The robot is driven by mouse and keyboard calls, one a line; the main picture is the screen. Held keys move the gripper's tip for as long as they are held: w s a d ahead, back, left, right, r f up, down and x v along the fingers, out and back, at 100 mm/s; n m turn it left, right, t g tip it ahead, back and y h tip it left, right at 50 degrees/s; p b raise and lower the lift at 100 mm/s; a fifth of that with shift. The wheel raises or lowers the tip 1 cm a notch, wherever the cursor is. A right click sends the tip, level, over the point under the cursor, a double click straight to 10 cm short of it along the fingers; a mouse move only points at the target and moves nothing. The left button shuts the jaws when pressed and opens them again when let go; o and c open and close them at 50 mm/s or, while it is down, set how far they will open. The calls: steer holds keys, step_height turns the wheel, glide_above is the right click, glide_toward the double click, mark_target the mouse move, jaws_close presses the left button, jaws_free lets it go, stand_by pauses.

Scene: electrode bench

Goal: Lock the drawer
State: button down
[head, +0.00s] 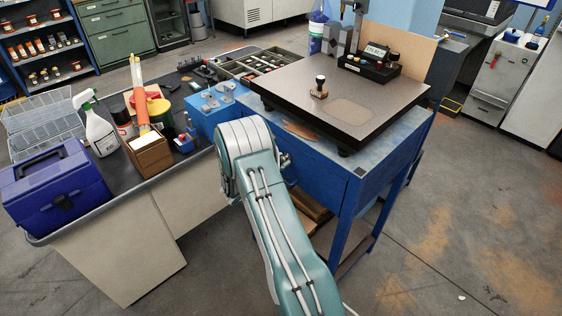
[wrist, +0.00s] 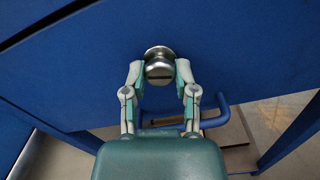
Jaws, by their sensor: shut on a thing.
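The blue drawer front (wrist: 230,50) fills much of the wrist view, on the blue bench (head: 335,165) under the dark stone plate. A round metal lock knob (wrist: 159,68) with a dark slot stands out from it. My gripper (wrist: 160,72) has its two fingers on either side of the knob, shut on it. A blue bar handle (wrist: 215,115) shows below and to the right of the knob, apart from the fingers. In the head view my arm hides the gripper and the knob. Whether the drawer is locked cannot be told.
A dark stone plate (head: 300,88) lies on the bench above, with a small knobbed block (head: 320,90) and a black meter (head: 372,62). A second counter (head: 70,232) at left holds a purple toolbox (head: 55,185) and a spray bottle (head: 99,130). The floor at right is clear.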

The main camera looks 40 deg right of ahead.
steer(key=m, duration=0.7)
steer(key=shift+r, duration=0.1)
steer(key=m, duration=0.4)
steer(key=shift+m, duration=1.8)
steer(key=shift+f, duration=0.2)
steer(key=shift+c, duration=2)
jaws_free()
steer(key=shift+d, duration=0.1)
steer(key=shift+r, duration=0.1)
